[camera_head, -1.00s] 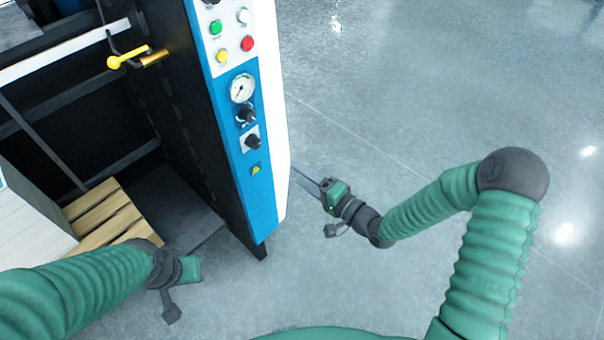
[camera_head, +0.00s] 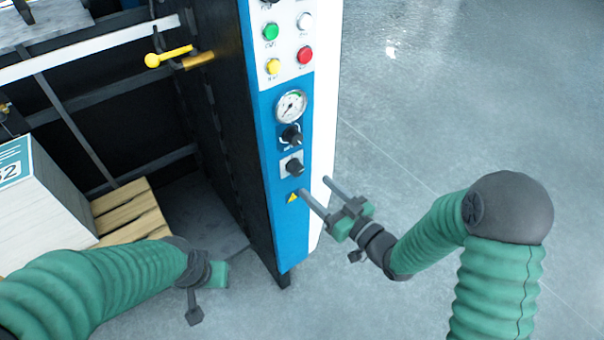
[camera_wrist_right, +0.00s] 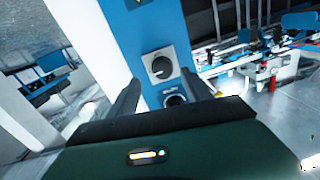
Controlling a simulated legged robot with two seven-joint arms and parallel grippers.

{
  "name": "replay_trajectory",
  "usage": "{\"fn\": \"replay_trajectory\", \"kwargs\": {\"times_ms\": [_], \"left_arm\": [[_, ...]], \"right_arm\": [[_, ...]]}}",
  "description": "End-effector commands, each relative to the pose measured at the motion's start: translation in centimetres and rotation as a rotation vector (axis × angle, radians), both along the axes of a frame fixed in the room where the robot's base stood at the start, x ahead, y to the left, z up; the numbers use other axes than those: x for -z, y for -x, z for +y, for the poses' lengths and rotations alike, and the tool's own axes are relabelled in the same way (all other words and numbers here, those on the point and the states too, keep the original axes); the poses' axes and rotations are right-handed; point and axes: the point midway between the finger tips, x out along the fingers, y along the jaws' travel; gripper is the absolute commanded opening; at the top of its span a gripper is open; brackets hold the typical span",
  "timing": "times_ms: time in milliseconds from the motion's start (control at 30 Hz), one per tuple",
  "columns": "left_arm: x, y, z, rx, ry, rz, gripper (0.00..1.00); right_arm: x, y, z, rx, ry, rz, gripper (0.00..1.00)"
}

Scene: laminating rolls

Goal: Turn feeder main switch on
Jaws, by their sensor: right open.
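The feeder's blue and white control panel (camera_head: 264,130) runs down the front of a dark machine post. A black rotary knob on a silver plate (camera_head: 293,166) sits low on it, just above a yellow warning triangle. A second black knob (camera_head: 291,136) is above it, under a gauge. Which knob is the main switch, I cannot read. My right gripper (camera_head: 314,186) is open and empty, below and right of the lower knob. In the right wrist view the plated knob (camera_wrist_right: 160,66) shows between the two fingers, apparently untouched. My left gripper (camera_head: 206,275) is low at left; its fingers are unclear.
Green, white, yellow and red buttons (camera_head: 305,55) and a gauge (camera_head: 290,106) are higher on the panel. A yellow-knobbed lever (camera_head: 153,60) sticks out left. A pallet (camera_head: 130,212) with a white stack lies left. The floor at right is clear.

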Motion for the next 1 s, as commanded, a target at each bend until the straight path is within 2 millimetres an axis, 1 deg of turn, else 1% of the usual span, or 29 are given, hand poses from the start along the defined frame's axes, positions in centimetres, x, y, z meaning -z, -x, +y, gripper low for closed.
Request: {"fn": "replay_trajectory", "kwargs": {"times_ms": [33, 100, 200, 300, 400, 633, 667, 1000], "left_arm": [[0.1, 0.0, 0.0, 0.0, 0.0, 0.0, 0.36], [0.2, 0.0, 0.0, 0.0, 0.0, 0.0, 0.36], [0.3, 0.0, 0.0, 0.0, 0.0, 0.0, 0.36], [0.4, 0.0, 0.0, 0.0, 0.0, 0.0, 0.36], [0.4, 0.0, 0.0, 0.0, 0.0, 0.0, 0.36], [0.4, 0.0, 0.0, 0.0, 0.0, 0.0, 0.36], [0.4, 0.0, 0.0, 0.0, 0.0, 0.0, 0.36], [0.4, 0.0, 0.0, 0.0, 0.0, 0.0, 0.36]], "right_arm": [[0.0, -0.9, 1.0, -0.005, -0.001, -0.003, 0.57], [0.0, -2.2, 2.0, -0.003, -0.001, -0.004, 0.57], [0.0, -3.7, 3.3, -0.002, -0.001, -0.002, 0.57], [0.0, -4.8, 4.0, 0.0, -0.001, 0.0, 0.57], [0.0, -5.3, 4.4, 0.0, -0.001, 0.0, 0.57], [0.0, -5.3, 4.4, 0.0, -0.001, 0.001, 0.57], [0.0, -5.3, 4.5, 0.0, -0.001, 0.001, 0.55], [0.0, -5.3, 4.4, 0.001, -0.001, 0.001, 0.1]]}}
